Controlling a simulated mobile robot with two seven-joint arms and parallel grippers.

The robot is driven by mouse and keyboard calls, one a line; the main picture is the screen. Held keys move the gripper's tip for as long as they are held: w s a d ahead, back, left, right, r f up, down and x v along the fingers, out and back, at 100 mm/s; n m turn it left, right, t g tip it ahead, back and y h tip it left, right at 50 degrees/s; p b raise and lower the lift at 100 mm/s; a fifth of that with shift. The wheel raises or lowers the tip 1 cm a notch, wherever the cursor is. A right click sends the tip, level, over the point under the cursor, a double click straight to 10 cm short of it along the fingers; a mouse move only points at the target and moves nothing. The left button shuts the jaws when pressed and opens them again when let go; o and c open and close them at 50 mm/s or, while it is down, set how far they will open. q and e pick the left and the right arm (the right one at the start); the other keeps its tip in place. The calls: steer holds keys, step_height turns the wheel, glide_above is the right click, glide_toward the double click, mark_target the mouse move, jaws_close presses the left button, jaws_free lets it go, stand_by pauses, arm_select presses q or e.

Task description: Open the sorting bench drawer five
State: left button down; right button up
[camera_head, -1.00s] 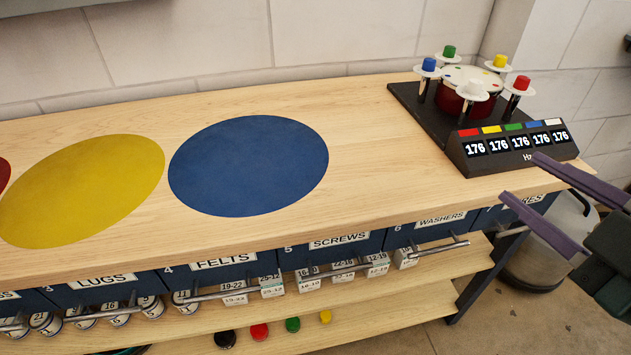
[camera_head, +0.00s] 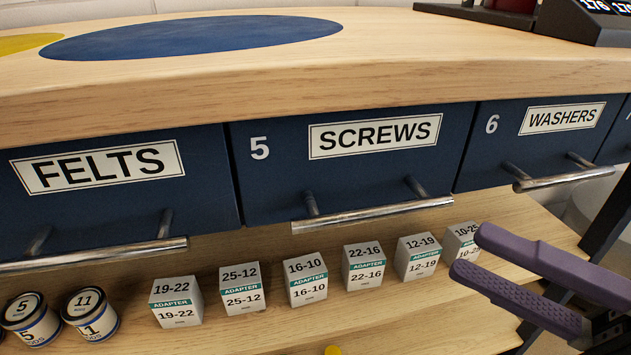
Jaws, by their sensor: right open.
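Drawer five (camera_head: 280,185) is a dark blue front marked 5 with a SCREWS label (camera_head: 375,136), under the bench top (camera_head: 250,85). It looks shut, level with its neighbours. Its metal bar handle (camera_head: 372,213) runs along its lower edge. My right gripper (camera_head: 468,252), with purple fingers, is open and empty at the lower right. In the picture it is right of and below the handle, apart from it. My left gripper is not in view.
The FELTS drawer (camera_head: 215,190) is at left and drawer six, WASHERS (camera_head: 500,160), at right, both with bar handles. A dark counter unit (camera_head: 580,22) sits on the bench top.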

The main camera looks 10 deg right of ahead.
mark_target(389, 217)
steer(key=x, duration=1)
steer(key=shift+s+a, duration=0.1)
steer(key=shift+s, duration=0.05)
steer(key=shift+c, duration=0.3)
jaws_close()
stand_by(0.7)
